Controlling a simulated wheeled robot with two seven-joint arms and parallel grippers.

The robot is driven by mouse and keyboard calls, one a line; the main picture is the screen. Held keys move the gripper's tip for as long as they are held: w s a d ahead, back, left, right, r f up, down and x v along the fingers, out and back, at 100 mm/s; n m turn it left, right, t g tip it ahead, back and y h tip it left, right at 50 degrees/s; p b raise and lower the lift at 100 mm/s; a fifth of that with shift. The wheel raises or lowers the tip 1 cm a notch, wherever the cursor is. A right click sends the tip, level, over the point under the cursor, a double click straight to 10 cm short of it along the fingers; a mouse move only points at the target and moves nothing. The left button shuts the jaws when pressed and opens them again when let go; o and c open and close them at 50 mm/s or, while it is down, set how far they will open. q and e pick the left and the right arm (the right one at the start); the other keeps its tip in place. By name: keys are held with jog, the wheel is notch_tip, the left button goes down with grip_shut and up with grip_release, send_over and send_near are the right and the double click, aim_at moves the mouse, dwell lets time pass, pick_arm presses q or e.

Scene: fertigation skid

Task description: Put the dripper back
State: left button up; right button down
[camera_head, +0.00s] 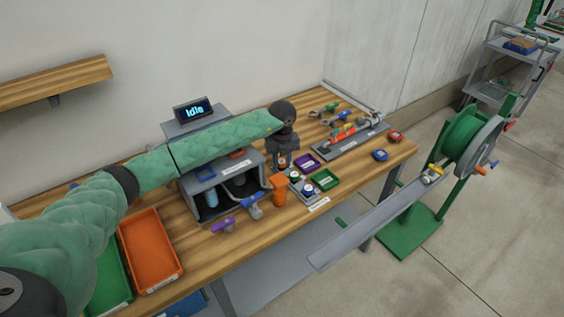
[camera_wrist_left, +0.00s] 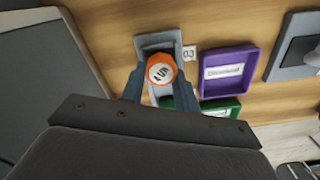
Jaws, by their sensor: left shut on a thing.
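The dripper, a round orange-rimmed piece with a white labelled face, shows between my fingers in the wrist view (camera_wrist_left: 161,70) and as a small orange bit in the head view (camera_head: 282,163). My left gripper (camera_head: 283,158) is shut on it; its two fingers flank it in the wrist view (camera_wrist_left: 160,82). A grey slotted holder (camera_wrist_left: 158,40) lies below, beside a "03" label. The dripper overlaps the holder in the wrist view; I cannot tell whether it touches it. The holder's lower part is hidden by the dripper and gripper. My right gripper is not in view.
A purple tray (camera_head: 306,164) and a green tray (camera_head: 326,180) lie close right of the gripper. An orange upright object (camera_head: 279,190) stands in front. The grey machine with an "Idle" display (camera_head: 195,110) is left. A hose reel (camera_head: 465,140) stands right of the bench.

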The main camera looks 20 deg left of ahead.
aim_at(282, 162)
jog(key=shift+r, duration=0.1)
pick_arm(q)
jog(key=shift+f, duration=0.1)
jog(key=o, duration=1)
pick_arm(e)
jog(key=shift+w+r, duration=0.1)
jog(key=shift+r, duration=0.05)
pick_arm(q)
jog(key=shift+r, duration=0.45)
notch_tip(282, 162, up, 11)
jog(key=p, duration=0.3)
jog(key=shift+r, duration=0.2)
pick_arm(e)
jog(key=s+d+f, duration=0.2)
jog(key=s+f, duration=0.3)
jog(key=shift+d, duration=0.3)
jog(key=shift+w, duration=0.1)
